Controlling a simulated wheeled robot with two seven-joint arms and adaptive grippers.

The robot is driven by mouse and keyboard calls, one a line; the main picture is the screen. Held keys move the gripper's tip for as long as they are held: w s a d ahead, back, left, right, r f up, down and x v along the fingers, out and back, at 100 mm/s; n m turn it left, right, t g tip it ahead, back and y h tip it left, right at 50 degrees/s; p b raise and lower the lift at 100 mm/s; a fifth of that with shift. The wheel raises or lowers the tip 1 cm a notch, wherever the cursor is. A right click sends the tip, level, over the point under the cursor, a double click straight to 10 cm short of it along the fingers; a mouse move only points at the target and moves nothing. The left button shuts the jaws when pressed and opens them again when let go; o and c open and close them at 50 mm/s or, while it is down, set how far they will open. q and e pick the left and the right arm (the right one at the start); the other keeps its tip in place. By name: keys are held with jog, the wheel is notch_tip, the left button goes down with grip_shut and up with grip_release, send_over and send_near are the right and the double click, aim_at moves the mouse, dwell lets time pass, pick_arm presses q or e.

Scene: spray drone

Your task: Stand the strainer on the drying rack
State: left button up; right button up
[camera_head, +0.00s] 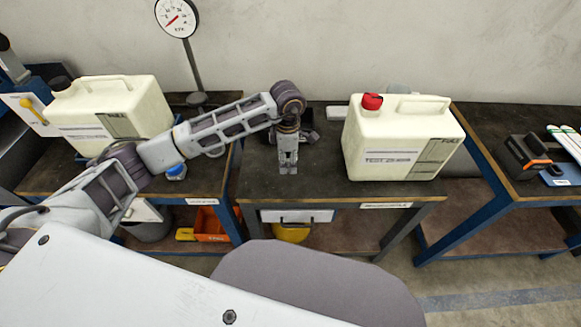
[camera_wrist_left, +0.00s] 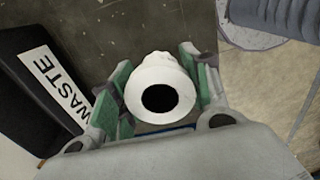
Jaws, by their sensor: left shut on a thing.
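My left gripper (camera_head: 288,168) points down over the front of the middle bench. In the left wrist view its green-padded fingers are shut on a white round piece with a dark round opening (camera_wrist_left: 146,116), which I take to be the strainer. It sits between the fingers, seen end-on; the head view does not show it clearly. I cannot make out a drying rack for certain in either view. My right gripper is not in view.
A white jug with a red cap (camera_head: 400,140) stands right of the gripper on the middle bench (camera_head: 330,185). A black bin marked WASTE (camera_wrist_left: 35,85) is close by. Another jug (camera_head: 115,110) stands on the left bench. Bare bench top lies between gripper and jug.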

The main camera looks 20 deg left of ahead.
aim_at(288, 176)
pick_arm(q)
jog(key=shift+f, duration=0.55)
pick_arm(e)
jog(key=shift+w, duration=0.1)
pick_arm(q)
jog(key=shift+f, duration=1.85)
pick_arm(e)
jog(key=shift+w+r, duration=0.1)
pick_arm(q)
jog(key=shift+f, duration=0.1)
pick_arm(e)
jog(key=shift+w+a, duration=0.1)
pick_arm(q)
jog(key=o, duration=1)
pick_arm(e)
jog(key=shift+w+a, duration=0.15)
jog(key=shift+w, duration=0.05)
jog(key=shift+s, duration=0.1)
